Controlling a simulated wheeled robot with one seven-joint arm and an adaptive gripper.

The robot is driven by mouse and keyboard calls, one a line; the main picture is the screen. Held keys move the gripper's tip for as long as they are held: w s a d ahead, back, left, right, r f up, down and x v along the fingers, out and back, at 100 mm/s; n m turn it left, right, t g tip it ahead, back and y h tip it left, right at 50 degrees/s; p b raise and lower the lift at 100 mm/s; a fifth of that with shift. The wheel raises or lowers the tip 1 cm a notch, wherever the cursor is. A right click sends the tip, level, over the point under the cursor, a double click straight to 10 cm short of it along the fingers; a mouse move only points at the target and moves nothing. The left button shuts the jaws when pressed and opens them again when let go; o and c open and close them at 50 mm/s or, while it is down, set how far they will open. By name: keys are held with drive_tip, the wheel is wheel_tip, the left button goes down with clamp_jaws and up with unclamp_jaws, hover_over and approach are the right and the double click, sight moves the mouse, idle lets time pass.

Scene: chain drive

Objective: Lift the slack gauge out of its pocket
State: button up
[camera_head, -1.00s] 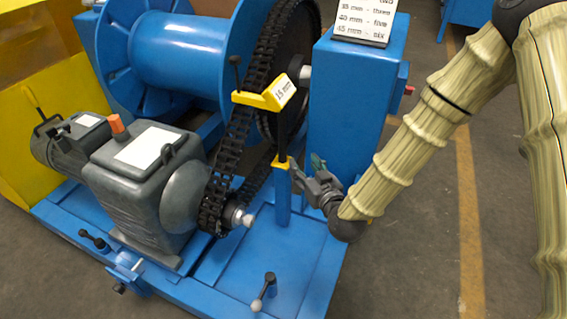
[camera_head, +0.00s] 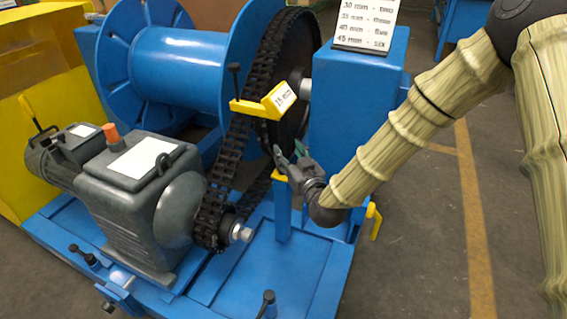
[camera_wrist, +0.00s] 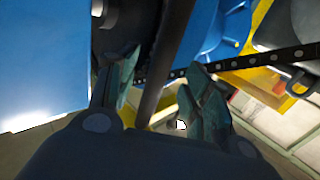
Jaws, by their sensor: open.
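The slack gauge looks to be the yellow piece (camera_head: 262,106) with a "15 mm" label, beside the chain in the head view. A thin dark stem appears below it, above a blue post (camera_head: 283,212) with a yellow collar (camera_head: 279,176) at its top. My gripper (camera_head: 283,158) is at the stem, just above the collar. In the wrist view my gripper (camera_wrist: 165,65) is open, with a dark rod (camera_wrist: 167,75) passing between its teal fingers. A clear gap shows on the right of the rod; contact on the left I cannot tell. The stem's lower end is hidden.
The black chain (camera_head: 228,150) runs close to the left of the gauge, up to a large sprocket. A blue pedestal (camera_head: 345,120) with a number card (camera_head: 366,24) stands close to the right. A grey gearbox (camera_head: 140,200) is at left. Open floor lies at right.

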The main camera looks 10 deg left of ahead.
sight(285, 145)
drive_tip(key=b+x, duration=0.1)
drive_tip(key=x, duration=0.3)
drive_tip(key=shift+w+a+r+b, duration=0.25)
drive_tip(key=shift+w+a+b, duration=0.05)
drive_tip(key=shift+b, duration=0.05)
clamp_jaws()
drive_tip(key=shift+r, duration=0.1)
